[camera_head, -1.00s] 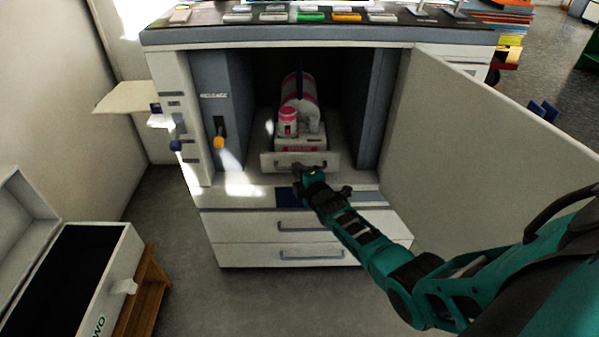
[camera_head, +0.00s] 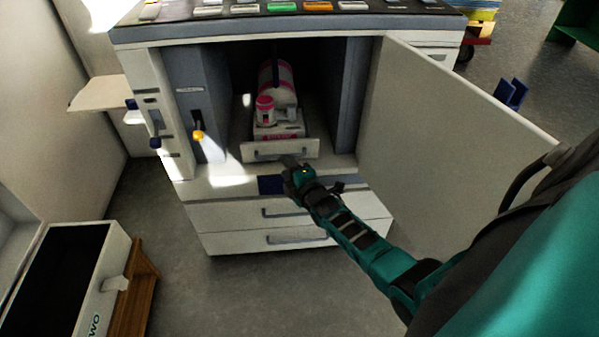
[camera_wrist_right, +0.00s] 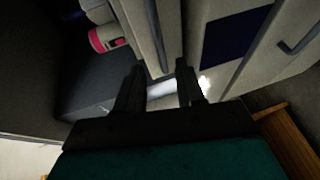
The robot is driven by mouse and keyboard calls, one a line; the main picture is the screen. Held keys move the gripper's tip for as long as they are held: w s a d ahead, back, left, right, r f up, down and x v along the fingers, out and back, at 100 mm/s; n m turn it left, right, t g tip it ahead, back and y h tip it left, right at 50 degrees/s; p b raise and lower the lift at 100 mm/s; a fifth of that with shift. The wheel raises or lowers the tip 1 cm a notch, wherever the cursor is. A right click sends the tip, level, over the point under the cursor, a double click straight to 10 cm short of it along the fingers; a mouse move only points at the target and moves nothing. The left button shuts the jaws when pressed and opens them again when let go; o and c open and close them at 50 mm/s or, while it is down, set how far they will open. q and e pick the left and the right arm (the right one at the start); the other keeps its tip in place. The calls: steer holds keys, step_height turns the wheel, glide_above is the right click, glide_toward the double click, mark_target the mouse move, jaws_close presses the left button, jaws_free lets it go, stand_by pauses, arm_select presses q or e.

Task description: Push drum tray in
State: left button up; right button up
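The drum tray (camera_head: 262,152) sits in the open bay of the white machine. It has a white front panel with a bar handle, and it carries a pink-and-white drum (camera_head: 283,93) and a small pink-capped bottle (camera_head: 265,110). My right gripper (camera_head: 288,162) is at the lower right of the tray's front. In the right wrist view its two fingers (camera_wrist_right: 158,78) are apart with nothing held between them. The tray's front panel (camera_wrist_right: 141,40) lies just beyond the fingertips there; I cannot tell whether they touch. My left gripper is out of view.
The machine's door (camera_head: 455,125) stands open on the right, beside my right arm. Two closed drawers (camera_head: 235,216) are below the bay. A yellow-tipped lever (camera_head: 198,134) is left of it. A white box (camera_head: 115,265) on wood stands at the lower left.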

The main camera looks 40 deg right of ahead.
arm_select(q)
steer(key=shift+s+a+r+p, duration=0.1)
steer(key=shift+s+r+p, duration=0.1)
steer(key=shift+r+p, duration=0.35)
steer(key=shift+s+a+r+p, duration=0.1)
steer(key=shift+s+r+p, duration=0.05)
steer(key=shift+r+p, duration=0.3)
arm_select(e)
steer(key=v, duration=0.7)
steer(key=s+a+r+m+g+y, duration=0.2)
steer(key=s+a+r+m+y, duration=0.1)
steer(key=s+a+m, duration=0.45)
steer(key=s+a+r+m+g+y, duration=0.25)
steer(key=s+a+m, duration=0.25)
steer(key=s+a, duration=0.45)
arm_select(q)
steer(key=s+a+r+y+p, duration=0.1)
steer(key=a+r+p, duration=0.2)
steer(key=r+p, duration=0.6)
steer(key=p, duration=0.4)
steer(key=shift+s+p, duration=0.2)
steer(key=shift+p, duration=0.1)
arm_select(e)
step_height(320, 180, up, 9)
steer(key=h, duration=0.1)
steer(key=shift+s+r, duration=0.15)
steer(key=shift+r, duration=0.05)
